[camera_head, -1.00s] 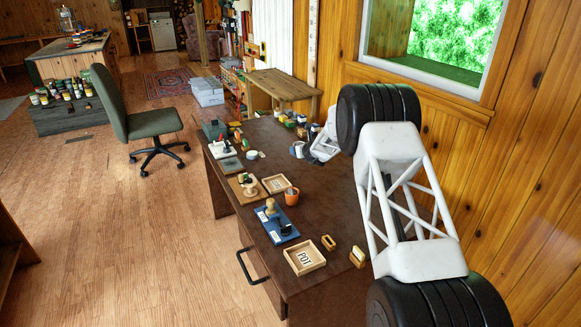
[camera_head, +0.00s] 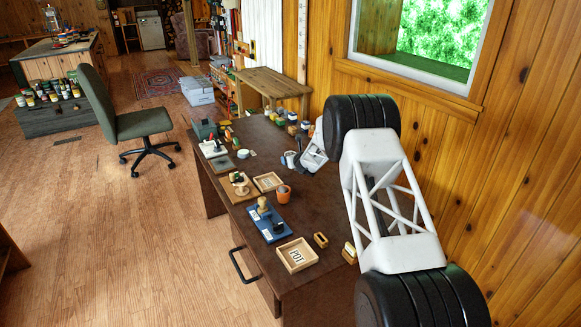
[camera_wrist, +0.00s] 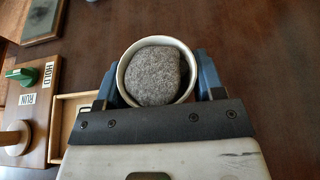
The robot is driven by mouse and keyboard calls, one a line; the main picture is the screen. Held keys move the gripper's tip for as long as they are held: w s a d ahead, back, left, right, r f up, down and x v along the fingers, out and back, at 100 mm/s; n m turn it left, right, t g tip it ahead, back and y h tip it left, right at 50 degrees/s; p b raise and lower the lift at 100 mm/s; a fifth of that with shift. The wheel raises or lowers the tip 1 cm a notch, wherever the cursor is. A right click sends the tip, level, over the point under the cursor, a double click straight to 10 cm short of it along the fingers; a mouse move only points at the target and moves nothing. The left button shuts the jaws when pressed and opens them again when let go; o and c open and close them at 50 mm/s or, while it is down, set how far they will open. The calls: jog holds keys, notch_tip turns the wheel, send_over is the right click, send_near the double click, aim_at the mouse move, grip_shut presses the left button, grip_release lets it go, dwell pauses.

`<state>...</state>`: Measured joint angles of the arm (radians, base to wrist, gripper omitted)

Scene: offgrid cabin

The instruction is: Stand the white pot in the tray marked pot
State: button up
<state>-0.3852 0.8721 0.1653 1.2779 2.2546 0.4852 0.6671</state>
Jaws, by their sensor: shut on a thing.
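The white pot (camera_wrist: 157,72) has a pale round rim and a grey speckled lump inside. My gripper (camera_wrist: 158,82) is shut on it, with a blue-grey finger on each side. In the head view the pot (camera_head: 289,158) shows small beside my gripper (camera_head: 302,160), over the back part of the desk; I cannot tell whether its base touches the desktop. The tray marked POT (camera_head: 283,256) is a shallow light-wood square at the desk's near end. It looks empty and is well apart from my gripper.
An orange pot (camera_head: 283,195) stands by another wooden tray (camera_head: 258,184). A blue board (camera_head: 266,235) with a stamp-like piece lies beside the POT tray. Small wooden blocks (camera_head: 320,240) are to its right. A board with a green knob (camera_wrist: 22,77) is left in the wrist view.

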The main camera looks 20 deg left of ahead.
jog(key=shift+f, duration=1.85)
jog(key=shift+f, duration=0.15)
jog(key=o, duration=1)
jog(key=shift+d, duration=0.1)
jog(key=shift+s+d+r, duration=0.2)
jog(key=shift+s+r, duration=0.05)
jog(key=shift+r, duration=0.15)
jog(key=shift+v, duration=5.55)
jog(key=shift+f, duration=0.15)
jog(key=shift+s+d, duration=0.1)
